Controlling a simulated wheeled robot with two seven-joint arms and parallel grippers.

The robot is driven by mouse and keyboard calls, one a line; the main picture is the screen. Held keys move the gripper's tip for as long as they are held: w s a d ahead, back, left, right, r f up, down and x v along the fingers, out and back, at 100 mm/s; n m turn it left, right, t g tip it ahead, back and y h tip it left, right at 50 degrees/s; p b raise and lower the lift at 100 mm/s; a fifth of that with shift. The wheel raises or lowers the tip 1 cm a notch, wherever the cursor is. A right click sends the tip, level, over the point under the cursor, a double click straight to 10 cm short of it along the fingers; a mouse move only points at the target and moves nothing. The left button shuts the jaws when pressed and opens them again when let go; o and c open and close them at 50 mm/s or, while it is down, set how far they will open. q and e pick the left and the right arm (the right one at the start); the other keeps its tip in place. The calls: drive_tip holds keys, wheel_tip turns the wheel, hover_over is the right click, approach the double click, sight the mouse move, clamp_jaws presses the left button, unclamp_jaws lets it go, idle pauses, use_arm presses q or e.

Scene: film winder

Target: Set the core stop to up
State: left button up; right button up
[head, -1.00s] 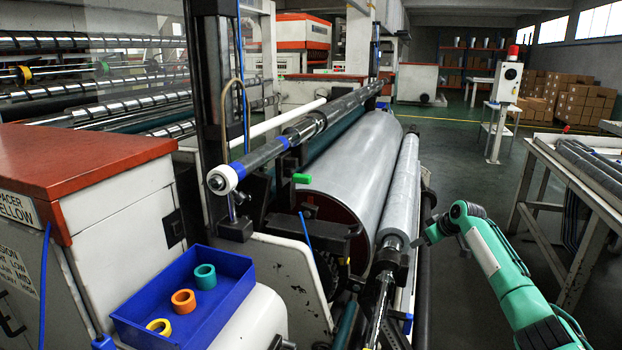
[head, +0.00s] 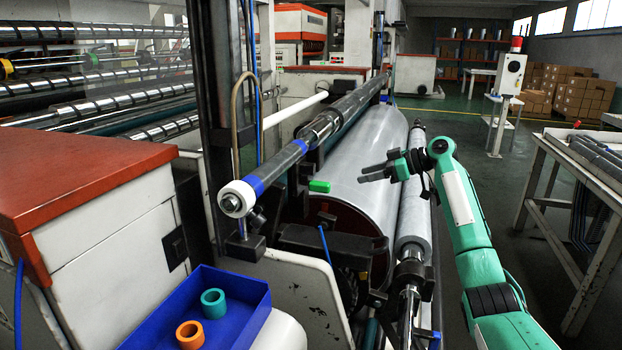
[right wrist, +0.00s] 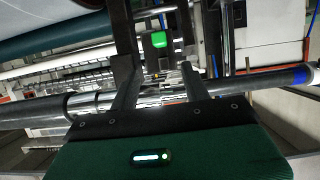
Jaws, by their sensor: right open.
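A small green tab (head: 319,186) sticks out beside the upper shaft (head: 300,145), near its blue-banded end. It looks like the handle of the core stop, but no label shows. In the right wrist view the green tab (right wrist: 159,40) appears beyond and between my fingers, apart from them. My right gripper (head: 366,173) is over the large grey roll, to the right of the tab, with its fingers pointing left toward it. In the right wrist view the gripper (right wrist: 155,75) is open and empty. My left gripper is not in view.
The large grey film roll (head: 375,165) lies below my right gripper, with a thinner roll (head: 414,205) along its right side. A black upright post (head: 219,100) stands left of the shaft. A blue tray (head: 240,292) with coloured rings sits at lower left.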

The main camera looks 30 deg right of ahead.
sight(325, 183)
drive_tip(key=p+x, duration=0.2)
drive_tip(key=x, duration=0.2)
drive_tip(key=p+x, duration=0.2)
drive_tip(key=x, duration=0.3)
drive_tip(key=p+x, duration=0.1)
drive_tip(key=x, duration=0.3)
drive_tip(key=shift+w+a+r+p, duration=0.15)
drive_tip(key=shift+w+a+p, duration=0.15)
drive_tip(key=shift+w+p, duration=0.1)
drive_tip(key=shift+w+a, duration=0.15)
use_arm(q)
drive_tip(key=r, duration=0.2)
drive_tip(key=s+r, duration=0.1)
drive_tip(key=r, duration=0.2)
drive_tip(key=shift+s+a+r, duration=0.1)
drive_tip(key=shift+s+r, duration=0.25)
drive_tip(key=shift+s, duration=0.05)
use_arm(e)
clamp_jaws()
